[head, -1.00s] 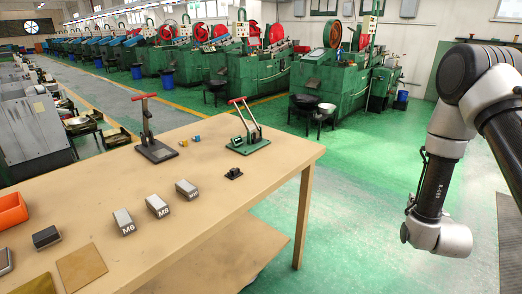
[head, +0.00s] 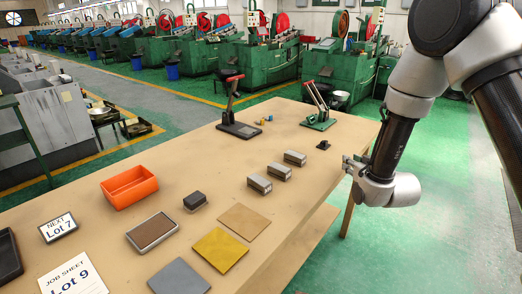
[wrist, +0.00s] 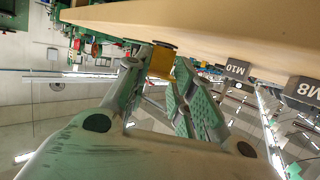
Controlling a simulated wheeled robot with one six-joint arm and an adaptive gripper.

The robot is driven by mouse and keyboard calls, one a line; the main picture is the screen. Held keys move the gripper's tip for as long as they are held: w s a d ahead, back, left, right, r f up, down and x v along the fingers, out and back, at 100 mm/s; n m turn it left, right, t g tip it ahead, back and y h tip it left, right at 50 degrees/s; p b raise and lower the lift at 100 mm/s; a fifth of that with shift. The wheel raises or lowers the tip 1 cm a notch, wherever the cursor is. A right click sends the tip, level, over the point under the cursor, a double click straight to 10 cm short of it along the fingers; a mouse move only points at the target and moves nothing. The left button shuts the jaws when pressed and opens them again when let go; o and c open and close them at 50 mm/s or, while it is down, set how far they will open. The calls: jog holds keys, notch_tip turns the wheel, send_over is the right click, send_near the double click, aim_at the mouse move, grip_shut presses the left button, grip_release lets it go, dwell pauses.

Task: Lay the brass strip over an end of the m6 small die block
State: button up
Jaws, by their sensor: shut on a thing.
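The M6 small die block (head: 259,184) is the nearest of three grey metal blocks in a row on the table. Its label is not readable in the head view now, and it is outside the wrist view. My gripper (head: 350,166) is near the table's right edge, right of the blocks and apart from them. In the wrist view my gripper (wrist: 155,80) is shut on a small brass-coloured piece (wrist: 161,62), apparently the brass strip. Most of it is hidden or seen end-on, so its length cannot be told.
The M8 block (head: 279,171) and M10 block (head: 294,157) stand beyond M6. Flat yellow (head: 220,250), tan (head: 243,220) and grey (head: 178,277) plates lie nearer. An orange bin (head: 130,187) and lever tools (head: 238,115) stand on the table (head: 330,190). Bare tabletop surrounds the blocks.

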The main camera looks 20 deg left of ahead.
jog(key=s+a+r+n+g+y, duration=0.1)
jog(key=s+a+r+n+y, duration=0.15)
jog(key=a, duration=0.55)
jog(key=s+a+r+n+g+y, duration=0.2)
jog(key=s+a+r, duration=0.15)
jog(key=a, duration=0.45)
jog(key=n+g+y, duration=0.3)
jog(key=n+g, duration=0.1)
send_over(260, 179)
jog(key=shift+f, duration=1.45)
jog(key=shift+f, duration=0.1)
jog(key=shift+f, duration=0.5)
jog(key=shift+f, duration=0.4)
jog(key=o, duration=1)
